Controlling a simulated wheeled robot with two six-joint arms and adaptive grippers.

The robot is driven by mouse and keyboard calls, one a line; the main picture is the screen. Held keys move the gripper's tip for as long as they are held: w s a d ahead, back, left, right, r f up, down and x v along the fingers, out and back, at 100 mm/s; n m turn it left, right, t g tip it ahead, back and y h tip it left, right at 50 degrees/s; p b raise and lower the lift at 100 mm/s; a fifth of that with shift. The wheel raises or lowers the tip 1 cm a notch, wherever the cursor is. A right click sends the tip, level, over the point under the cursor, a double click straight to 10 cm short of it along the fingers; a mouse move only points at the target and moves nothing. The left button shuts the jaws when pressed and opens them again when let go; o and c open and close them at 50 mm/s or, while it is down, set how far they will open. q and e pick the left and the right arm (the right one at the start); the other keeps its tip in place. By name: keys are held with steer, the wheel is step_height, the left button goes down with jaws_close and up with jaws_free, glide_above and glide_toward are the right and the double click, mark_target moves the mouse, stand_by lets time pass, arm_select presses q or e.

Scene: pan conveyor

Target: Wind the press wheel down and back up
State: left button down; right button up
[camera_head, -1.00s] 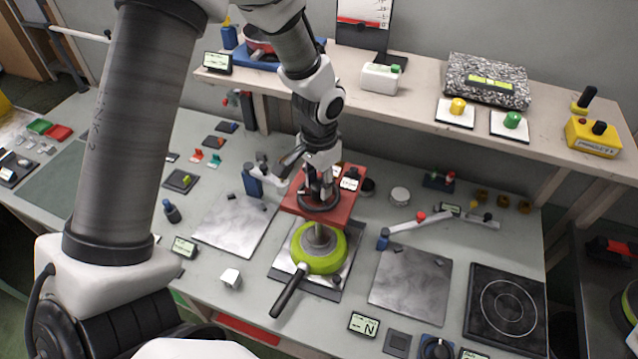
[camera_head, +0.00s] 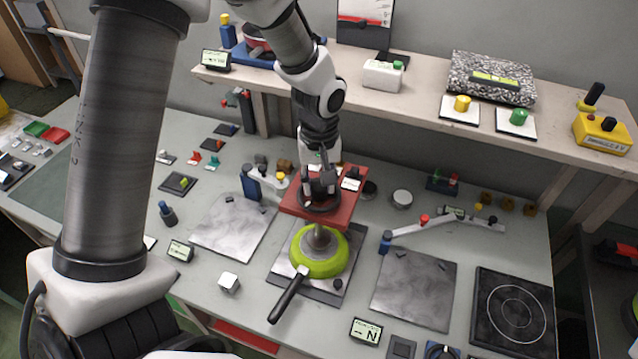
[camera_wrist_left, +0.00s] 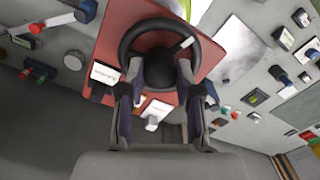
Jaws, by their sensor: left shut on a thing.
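The black press wheel (camera_head: 318,206) lies flat on top of the red press plate (camera_head: 347,199). My left gripper (camera_head: 320,187) comes from above and is shut on the wheel. In the left wrist view, my left gripper (camera_wrist_left: 156,88) has its two fingers on either side of the wheel's dark hub, with the wheel rim (camera_wrist_left: 128,45) around them. Under the press, a grey plunger stands over a green pan (camera_head: 312,269) with a black handle pointing toward the front. The fingertips' contact is partly hidden. My right gripper is not in view.
Metal plates (camera_head: 236,224) lie left and right of the press. Curved arms with blue posts (camera_head: 386,243) stand on both sides. A black hob (camera_head: 513,310) is at the right. A shelf (camera_head: 418,108) with a scale runs behind.

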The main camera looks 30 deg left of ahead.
mark_target(319, 185)
arm_select(q)
steer(key=shift+s+f+n+b, duration=0.15)
steer(key=shift+n+b, duration=0.2)
steer(key=shift+n, duration=1.25)
steer(key=c, duration=0.8)
jaws_free()
steer(key=shift+r, duration=0.2)
step_height(319, 185, up, 12)
steer(key=shift+f, duration=0.1)
